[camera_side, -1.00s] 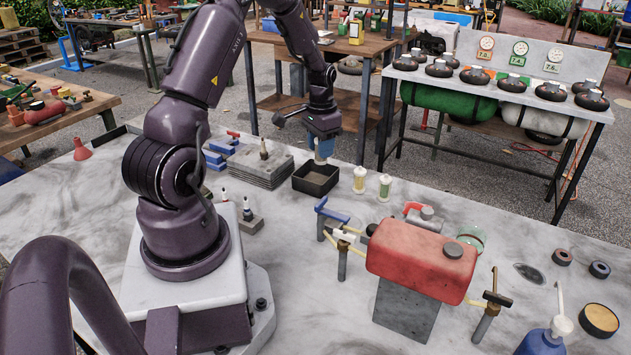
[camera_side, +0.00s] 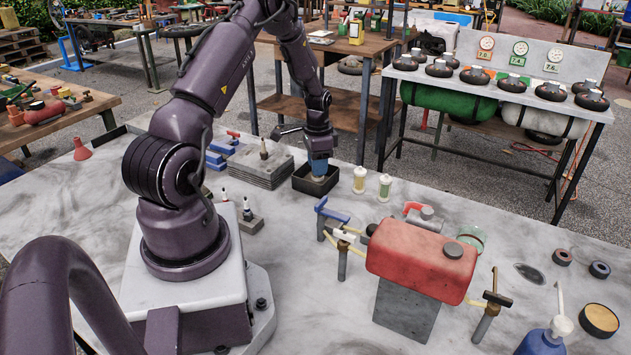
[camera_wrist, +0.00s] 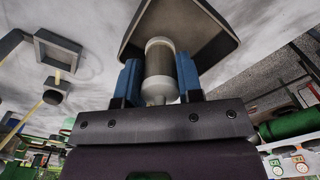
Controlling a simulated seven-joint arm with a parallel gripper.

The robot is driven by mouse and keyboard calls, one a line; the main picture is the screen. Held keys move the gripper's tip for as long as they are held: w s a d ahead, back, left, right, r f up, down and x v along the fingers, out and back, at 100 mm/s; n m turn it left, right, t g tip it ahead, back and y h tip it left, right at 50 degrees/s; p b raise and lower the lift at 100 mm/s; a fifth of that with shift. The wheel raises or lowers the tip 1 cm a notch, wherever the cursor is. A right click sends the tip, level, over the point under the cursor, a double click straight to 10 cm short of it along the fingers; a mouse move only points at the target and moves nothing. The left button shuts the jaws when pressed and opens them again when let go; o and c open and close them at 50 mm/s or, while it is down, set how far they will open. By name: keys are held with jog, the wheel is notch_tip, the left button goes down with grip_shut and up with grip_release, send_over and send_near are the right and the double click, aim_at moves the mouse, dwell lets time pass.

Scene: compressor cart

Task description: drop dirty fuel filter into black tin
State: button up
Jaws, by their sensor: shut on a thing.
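The black tin (camera_side: 304,183) is a square open box on the grey table, left of the two upright filters. It also shows in the wrist view (camera_wrist: 222,22), just beyond my fingertips. My gripper (camera_side: 318,172) is over the tin, pointing down, with its blue fingers low at the opening. In the wrist view the gripper (camera_wrist: 160,75) is shut on the dirty fuel filter (camera_wrist: 160,62), a greyish-brown cylinder with pale ends, held between the two blue fingers. In the side view the filter is mostly hidden by the fingers and the tin's wall.
Two upright filters, one pale yellow (camera_side: 360,180) and one green (camera_side: 384,187), stand just right of the tin. A stack of grey plates (camera_side: 260,165) is close on its left. The red fuel tank (camera_side: 420,258) stands nearer the camera. Bare table lies in front of the tin.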

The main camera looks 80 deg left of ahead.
jog(key=shift+f, duration=0.25)
jog(key=o, duration=1)
notch_tip(320, 180, up, 13)
